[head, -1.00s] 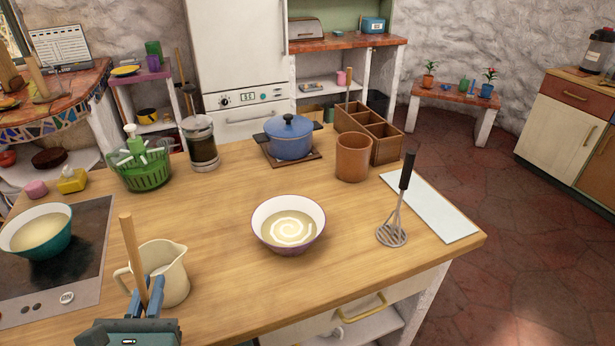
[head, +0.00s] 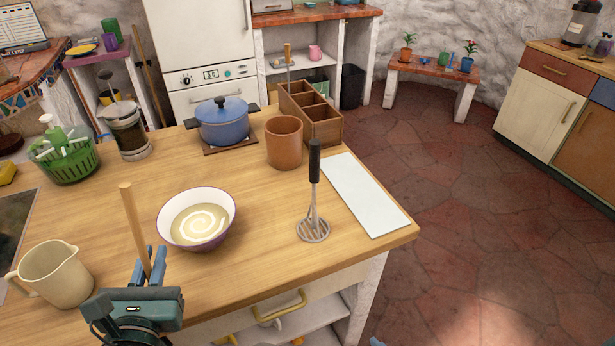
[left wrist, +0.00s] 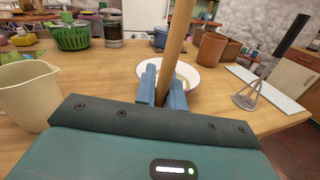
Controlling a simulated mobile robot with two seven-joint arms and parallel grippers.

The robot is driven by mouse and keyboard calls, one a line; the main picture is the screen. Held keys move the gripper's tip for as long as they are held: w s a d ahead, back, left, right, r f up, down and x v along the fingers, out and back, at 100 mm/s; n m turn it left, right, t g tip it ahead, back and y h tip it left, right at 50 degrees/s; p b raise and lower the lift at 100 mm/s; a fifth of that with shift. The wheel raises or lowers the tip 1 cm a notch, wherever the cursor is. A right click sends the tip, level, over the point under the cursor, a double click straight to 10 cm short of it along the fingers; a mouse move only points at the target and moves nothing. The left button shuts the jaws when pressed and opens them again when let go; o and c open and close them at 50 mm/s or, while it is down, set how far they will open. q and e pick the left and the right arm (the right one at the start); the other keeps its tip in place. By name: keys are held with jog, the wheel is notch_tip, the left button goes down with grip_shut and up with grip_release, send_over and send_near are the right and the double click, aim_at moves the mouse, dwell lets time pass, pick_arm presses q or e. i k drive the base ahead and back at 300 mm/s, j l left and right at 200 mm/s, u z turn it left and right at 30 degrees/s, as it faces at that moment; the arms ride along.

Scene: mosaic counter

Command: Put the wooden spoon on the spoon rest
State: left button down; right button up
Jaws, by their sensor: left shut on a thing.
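My left gripper (head: 149,264) is shut on the wooden spoon (head: 133,222), at the front edge of the counter. The spoon's plain round handle stands up, slightly tilted, and its lower end is hidden behind the gripper. In the left wrist view the spoon (left wrist: 179,35) rises between the blue fingers (left wrist: 163,88). A flat white rectangular slab (head: 363,194) lies at the counter's right edge, bare and well to the right of the gripper; I cannot tell whether it is the spoon rest.
A soup bowl (head: 197,217) stands just beyond the gripper, and a cream jug (head: 56,274) to its left. A whisk-like masher (head: 314,200) stands upright beside the slab. A brown pot (head: 284,142), wooden caddy (head: 325,122) and blue casserole (head: 222,124) stand behind.

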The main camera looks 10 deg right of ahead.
aim_at(365, 196)
jog(key=i+l, duration=0.1)
jog(key=l, duration=0.85)
jog(key=i+l, duration=0.15)
jog(key=l, duration=0.35)
jog(key=i+l, duration=0.1)
jog(key=l, duration=0.4)
